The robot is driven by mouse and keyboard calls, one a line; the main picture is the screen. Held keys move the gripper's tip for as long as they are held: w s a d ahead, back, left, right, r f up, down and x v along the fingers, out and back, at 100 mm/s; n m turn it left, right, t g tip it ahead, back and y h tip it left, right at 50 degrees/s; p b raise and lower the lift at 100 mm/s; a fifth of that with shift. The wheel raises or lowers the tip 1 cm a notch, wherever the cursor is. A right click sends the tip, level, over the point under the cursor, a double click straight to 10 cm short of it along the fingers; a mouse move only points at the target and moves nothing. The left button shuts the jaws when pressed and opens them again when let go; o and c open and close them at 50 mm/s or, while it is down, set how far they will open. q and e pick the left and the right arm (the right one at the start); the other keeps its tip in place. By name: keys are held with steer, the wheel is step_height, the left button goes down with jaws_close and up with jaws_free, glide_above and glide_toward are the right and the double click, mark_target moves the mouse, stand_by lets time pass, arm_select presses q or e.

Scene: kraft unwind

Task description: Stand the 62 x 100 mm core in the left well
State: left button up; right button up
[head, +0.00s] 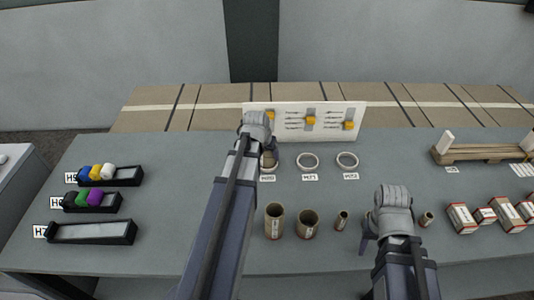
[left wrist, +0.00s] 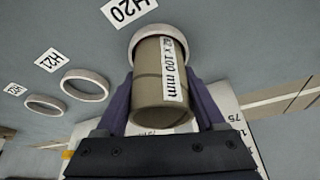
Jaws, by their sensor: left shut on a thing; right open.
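My left gripper (left wrist: 158,105) is shut on a brown cardboard core (left wrist: 150,90), whose white label reads "x 100 mm" with its first figures partly cut. The core's far end overlaps the pale ring of the left well (left wrist: 138,38), beside the H20 card; I cannot tell whether it is inside or just above. In the head view the arm largely hides this core (head: 268,160). The middle well (head: 308,162) and right well (head: 347,161) are empty rings. My right gripper (head: 375,236) is open and empty over the table's front part.
Two larger cores (head: 274,221) (head: 308,224) and two small ones (head: 341,220) (head: 427,219) stand in front. A white board (head: 335,112) rises behind the wells. Black trays (head: 95,232) lie left; boxes (head: 462,218) and a wooden pallet (head: 480,153) lie right.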

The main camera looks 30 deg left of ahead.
arm_select(q)
steer(key=o, duration=1.3)
steer(key=shift+o, duration=0.2)
steer(key=p+v, duration=0.7)
steer(key=shift+s+r, duration=0.2)
steer(key=shift+r, duration=0.15)
arm_select(e)
step_height(320, 180, up, 7)
